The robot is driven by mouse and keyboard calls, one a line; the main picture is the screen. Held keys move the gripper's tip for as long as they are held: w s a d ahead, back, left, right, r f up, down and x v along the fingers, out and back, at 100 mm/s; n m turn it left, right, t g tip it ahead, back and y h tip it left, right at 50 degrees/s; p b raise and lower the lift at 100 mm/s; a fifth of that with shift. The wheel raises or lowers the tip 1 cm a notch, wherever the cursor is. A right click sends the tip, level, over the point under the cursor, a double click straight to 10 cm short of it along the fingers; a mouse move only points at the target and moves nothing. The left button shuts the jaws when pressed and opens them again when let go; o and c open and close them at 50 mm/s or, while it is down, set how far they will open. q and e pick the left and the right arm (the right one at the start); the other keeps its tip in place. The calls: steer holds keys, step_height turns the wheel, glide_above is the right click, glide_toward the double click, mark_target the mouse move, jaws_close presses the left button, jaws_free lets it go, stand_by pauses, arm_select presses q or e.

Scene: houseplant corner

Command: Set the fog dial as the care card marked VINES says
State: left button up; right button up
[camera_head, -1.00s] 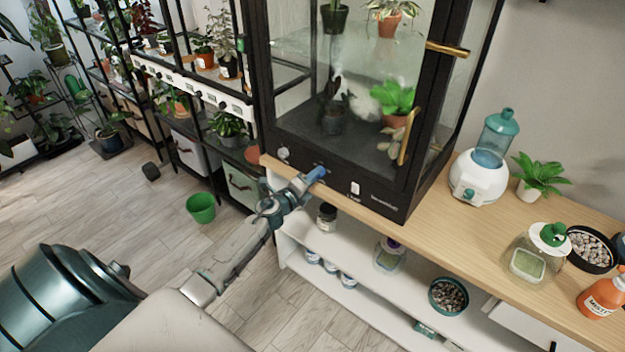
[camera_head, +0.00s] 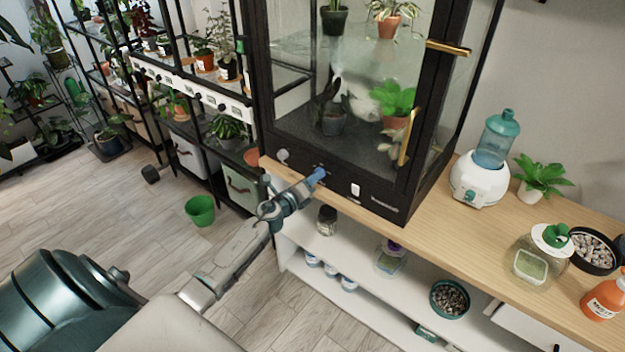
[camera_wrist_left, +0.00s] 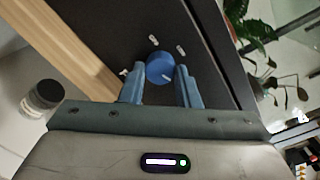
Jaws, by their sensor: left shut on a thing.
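The blue fog dial (camera_wrist_left: 160,68) sits on the black lower front panel of the glass plant cabinet (camera_head: 375,200), with pale marks around it. My left gripper (camera_head: 313,178) reaches in from the left to this panel. In the left wrist view, the fingers of my left gripper (camera_wrist_left: 160,80) are on either side of the dial and shut on it. The dial's pointer and its exact setting cannot be made out. No card with a readable VINES marking shows. My right gripper is not in view.
The cabinet stands on a wooden bench (camera_head: 440,222), with a white humidifier with a teal tank (camera_head: 480,180) at its right. A white switch (camera_head: 355,190) is right of the dial. Jars stand on the shelf below. A green bucket (camera_head: 200,211) stands on the open floor.

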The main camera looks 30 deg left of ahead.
arm_select(q)
steer(key=shift+f, duration=0.1)
steer(key=o, duration=1)
steer(key=shift+s+a+r+b, duration=0.1)
steer(key=shift+s+b, duration=0.55)
steer(key=shift+s, duration=2.05)
steer(key=shift+s+a+r+b, duration=0.1)
steer(key=shift+s+b, duration=0.5)
steer(key=shift+s, duration=2.1)
